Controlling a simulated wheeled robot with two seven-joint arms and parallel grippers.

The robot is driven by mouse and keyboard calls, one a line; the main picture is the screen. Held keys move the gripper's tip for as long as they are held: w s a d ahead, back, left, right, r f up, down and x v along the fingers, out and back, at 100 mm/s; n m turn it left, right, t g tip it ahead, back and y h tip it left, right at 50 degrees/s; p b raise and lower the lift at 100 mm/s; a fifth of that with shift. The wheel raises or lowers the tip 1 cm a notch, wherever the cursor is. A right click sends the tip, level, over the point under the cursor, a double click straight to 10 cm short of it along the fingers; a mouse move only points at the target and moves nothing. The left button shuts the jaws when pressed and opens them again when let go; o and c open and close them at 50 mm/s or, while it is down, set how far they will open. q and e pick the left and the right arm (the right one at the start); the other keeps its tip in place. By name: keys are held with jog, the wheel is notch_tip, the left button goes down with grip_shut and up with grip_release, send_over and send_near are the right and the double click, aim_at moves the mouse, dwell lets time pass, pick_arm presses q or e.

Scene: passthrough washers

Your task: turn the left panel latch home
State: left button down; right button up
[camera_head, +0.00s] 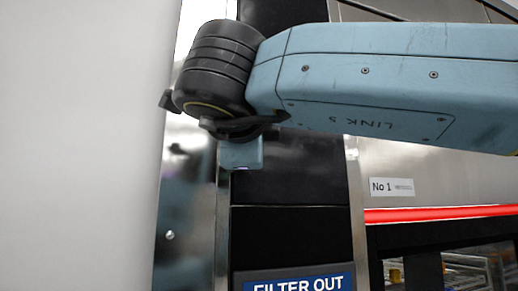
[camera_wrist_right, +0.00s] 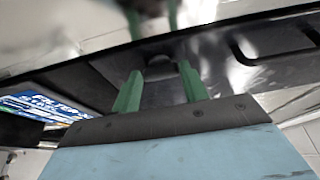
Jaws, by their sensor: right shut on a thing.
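In the right wrist view, the two green fingers of my right gripper (camera_wrist_right: 160,68) reach up to a dark panel (camera_wrist_right: 98,72). They are shut on a small dark rounded part, apparently the panel latch (camera_wrist_right: 158,58), between the fingertips. Its exact turn angle cannot be made out. In the head view my right arm comes in from the right across the front of the machine and hides the latch area and the right gripper's fingers. My left gripper is in neither view.
A blue "FILTER OUT" sign (camera_head: 300,282) sits low on the dark column and also shows in the right wrist view (camera_wrist_right: 40,106). A "No 1" label (camera_head: 391,187) and a red light strip (camera_head: 440,213) are at right. A pale wall (camera_head: 80,150) fills the left.

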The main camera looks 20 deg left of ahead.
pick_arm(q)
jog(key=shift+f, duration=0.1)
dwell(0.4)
pick_arm(e)
jog(key=o, duration=1)
jog(key=shift+s, duration=0.1)
